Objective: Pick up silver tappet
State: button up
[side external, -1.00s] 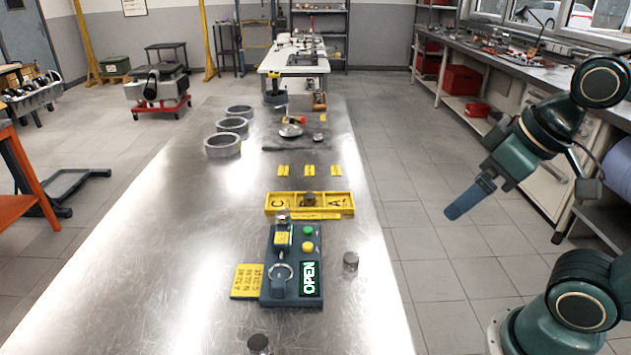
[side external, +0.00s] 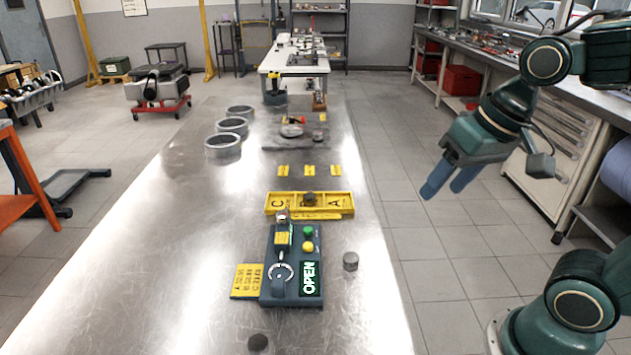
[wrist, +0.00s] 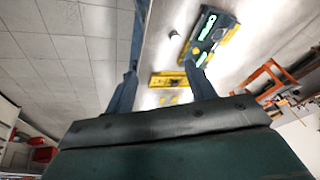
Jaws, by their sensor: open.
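A small silver tappet (side external: 350,261) stands upright on the metal bench, right of the dark gauge fixture with the lit OPEN sign (side external: 310,278). A darker round tappet (side external: 258,342) is at the near edge of the picture. Another dark one (side external: 309,198) sits in the middle of the yellow tray (side external: 348,209), and a silver one (side external: 282,215) is at the fixture's top end. My gripper (side external: 444,192) is open and empty, in the air right of the bench. In the wrist view its two fingers (wrist: 160,64) are apart, with a small tappet (wrist: 173,33) beyond them.
A yellow label plate (side external: 246,281) lies left of the fixture. Several metal rings (side external: 222,147) and a grey mat (side external: 270,145) are farther back. The bench's right edge lies between my gripper and the parts. The bench's left side is clear.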

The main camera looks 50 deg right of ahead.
jog(key=w+f+m+g+y, duration=0.2)
jog(key=w+f+m, duration=0.2)
jog(key=w+m, duration=0.3)
jog(key=w+d+f+m+g+y, duration=0.1)
jog(key=w+f+m+g+y, duration=0.1)
jog(key=w+f+m, duration=0.2)
jog(key=w+m, duration=0.3)
jog(key=shift+d, duration=0.3)
send_over(352, 256)
jog(key=d, duration=0.2)
jog(key=shift+w+d+f, duration=0.1)
jog(key=shift+f, duration=3.8)
jog(key=shift+x, duration=2.6)
jog(key=c, duration=1)
